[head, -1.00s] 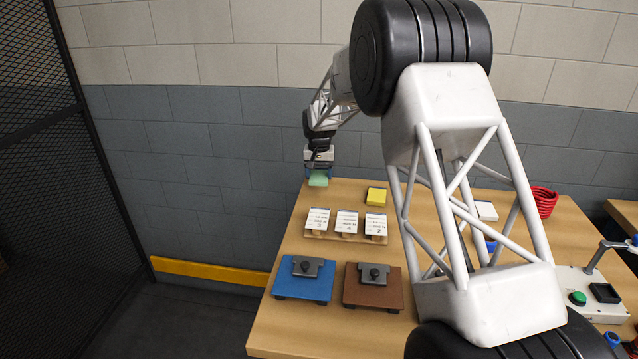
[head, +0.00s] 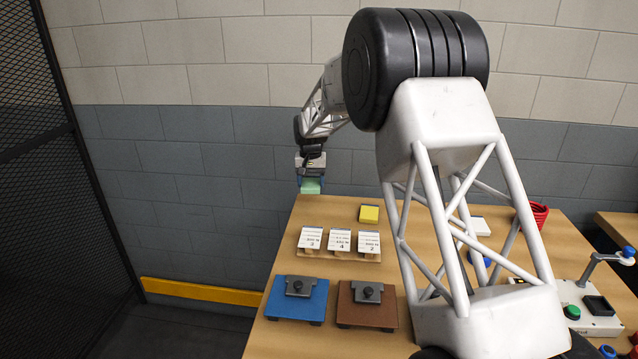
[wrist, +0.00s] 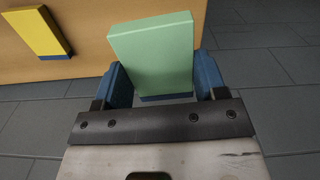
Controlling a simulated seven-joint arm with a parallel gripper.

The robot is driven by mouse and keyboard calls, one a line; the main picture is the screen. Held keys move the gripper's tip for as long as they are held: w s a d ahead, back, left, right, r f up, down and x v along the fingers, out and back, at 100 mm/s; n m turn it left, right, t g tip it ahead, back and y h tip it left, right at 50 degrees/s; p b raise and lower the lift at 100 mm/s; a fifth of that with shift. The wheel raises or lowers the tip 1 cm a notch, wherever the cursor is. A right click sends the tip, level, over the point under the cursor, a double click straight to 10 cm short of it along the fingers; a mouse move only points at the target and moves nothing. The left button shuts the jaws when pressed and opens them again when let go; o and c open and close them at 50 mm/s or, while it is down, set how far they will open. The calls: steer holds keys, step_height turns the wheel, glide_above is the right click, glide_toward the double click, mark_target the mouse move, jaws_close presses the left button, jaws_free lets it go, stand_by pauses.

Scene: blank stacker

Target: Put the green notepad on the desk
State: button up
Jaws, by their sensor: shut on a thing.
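The green notepad (head: 311,186) is a pale green block with a dark blue strip at its near end in the wrist view (wrist: 155,55). My gripper (head: 311,180) is shut on it, with the blue fingers (wrist: 160,85) on both sides of the pad. The pad is at the far left corner of the wooden desk (head: 265,285). In the wrist view its far end overlaps the desk edge and its near end is over the grey floor. I cannot tell whether it touches the desk.
Several white cards (head: 339,240) stand on a wooden holder in front. A blue block (head: 297,300) and a brown block (head: 367,305) with dark clamps sit nearer. A red coil (head: 539,214) is at right.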

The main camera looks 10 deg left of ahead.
steer(key=shift+d, duration=0.1)
steer(key=w+d+m, duration=0.1)
steer(key=d+m, duration=0.1)
steer(key=d, duration=1.5)
steer(key=m, duration=0.8)
glide_toward(542, 256)
steer(key=s+a+r, duration=0.2)
steer(key=s+r, duration=0.1)
steer(key=shift+s+a, duration=0.15)
steer(key=shift+a, duration=0.2)
steer(key=shift+f, duration=3.15)
steer(key=shift+f, duration=1.9)
